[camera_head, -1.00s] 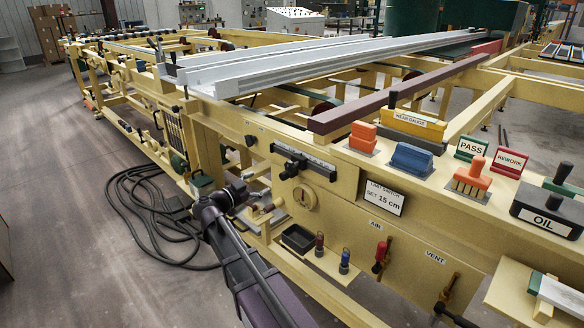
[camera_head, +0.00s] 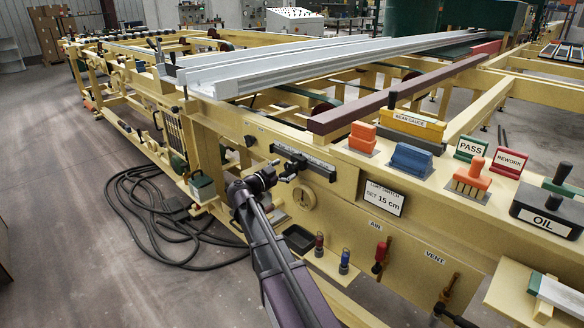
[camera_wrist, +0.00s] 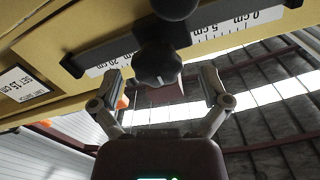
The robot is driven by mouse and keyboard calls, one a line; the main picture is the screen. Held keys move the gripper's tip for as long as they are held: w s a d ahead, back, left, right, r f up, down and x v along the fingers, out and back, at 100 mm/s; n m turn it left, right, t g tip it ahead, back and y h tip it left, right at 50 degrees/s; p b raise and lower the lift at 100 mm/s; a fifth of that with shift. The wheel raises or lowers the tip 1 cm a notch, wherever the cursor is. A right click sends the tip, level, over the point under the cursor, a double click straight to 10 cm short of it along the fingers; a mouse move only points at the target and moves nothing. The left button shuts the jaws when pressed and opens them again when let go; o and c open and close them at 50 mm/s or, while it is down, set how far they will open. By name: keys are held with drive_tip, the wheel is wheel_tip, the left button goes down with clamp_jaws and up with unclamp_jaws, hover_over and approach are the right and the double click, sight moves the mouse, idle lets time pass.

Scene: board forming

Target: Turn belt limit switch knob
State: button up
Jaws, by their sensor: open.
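The limit switch knob (camera_wrist: 157,66) is dark and lobed with a white mark. It sits on a dark rail with a white cm scale (camera_wrist: 225,33), seen upside down in the wrist view. The knob hides part of the scale, between the 5 and 20 cm marks. My gripper (camera_wrist: 164,84) is open. Its fingers stand either side of the knob with gaps on both sides. In the head view my gripper (camera_head: 276,174) is close in front of the scale rail (camera_head: 318,165). A sign reading "LIMIT SWITCH SET 15 cm" (camera_head: 384,198) is to the right.
A round dial (camera_head: 305,196) sits below the rail. A black tray (camera_head: 298,238) and red and blue fittings (camera_head: 344,260) stand on the lower ledge. A red AIR valve (camera_head: 380,257) is further right. Black hoses (camera_head: 150,220) lie on the floor.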

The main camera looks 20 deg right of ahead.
drive_tip(key=shift+x, duration=1.05)
drive_tip(key=c, duration=1.1)
drive_tip(key=shift+d, duration=0.35)
drive_tip(key=shift+c, duration=0.2)
drive_tip(key=shift+a, duration=0.35)
